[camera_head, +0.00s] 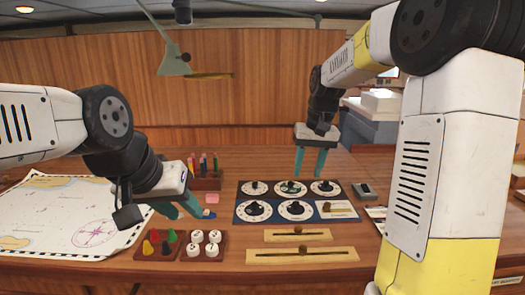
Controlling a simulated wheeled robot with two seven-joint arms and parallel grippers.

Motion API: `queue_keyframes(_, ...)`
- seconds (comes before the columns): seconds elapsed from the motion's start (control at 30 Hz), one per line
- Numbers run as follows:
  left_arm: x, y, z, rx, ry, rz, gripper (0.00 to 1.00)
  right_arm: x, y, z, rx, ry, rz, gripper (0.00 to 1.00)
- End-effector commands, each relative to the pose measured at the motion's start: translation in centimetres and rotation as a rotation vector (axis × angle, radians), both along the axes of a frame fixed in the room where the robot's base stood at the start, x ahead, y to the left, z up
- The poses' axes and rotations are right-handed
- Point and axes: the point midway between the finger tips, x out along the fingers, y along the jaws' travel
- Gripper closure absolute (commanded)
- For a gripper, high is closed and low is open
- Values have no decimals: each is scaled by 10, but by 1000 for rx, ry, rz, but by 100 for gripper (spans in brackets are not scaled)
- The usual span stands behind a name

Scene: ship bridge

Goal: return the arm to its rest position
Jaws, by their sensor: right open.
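My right gripper (309,172) hangs from the arm that comes in from the right. Its two teal fingers point down, apart and empty, above the far edge of the dial board (240,203). My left gripper (192,214) is low over the desk, between the chart and the dial board. Its teal fingers look apart, with nothing seen between them. A small blue piece (209,214) lies by its right fingertip; I cannot tell if they touch.
The desk holds a chart (88,234), a rack of markers (205,183), a tray of coloured pawns (160,262), a tray of white round pieces (202,262) and two wooden slider bars (270,236) (272,257). A lamp (174,62) hangs behind. Bare desk shows behind the dial board.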

Motion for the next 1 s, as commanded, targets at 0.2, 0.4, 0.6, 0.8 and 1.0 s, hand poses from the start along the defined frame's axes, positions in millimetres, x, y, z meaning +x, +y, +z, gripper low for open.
queue_keyframes(0.2,0,0,0,0,0,0,64,-85,-5,38,65,-140,-3,57)
queue_keyframes(0.4,0,0,0,0,0,0,64,-159,-4,46,93,-269,-3,57)
queue_keyframes(0.6,0,0,0,0,0,0,64,-211,-1,35,95,-365,-4,57)
queue_keyframes(0.8,0,0,0,0,0,0,64,-229,0,27,92,-402,-4,57)
queue_keyframes(1.0,0,0,0,0,0,0,64,-229,1,26,92,-403,-4,57)
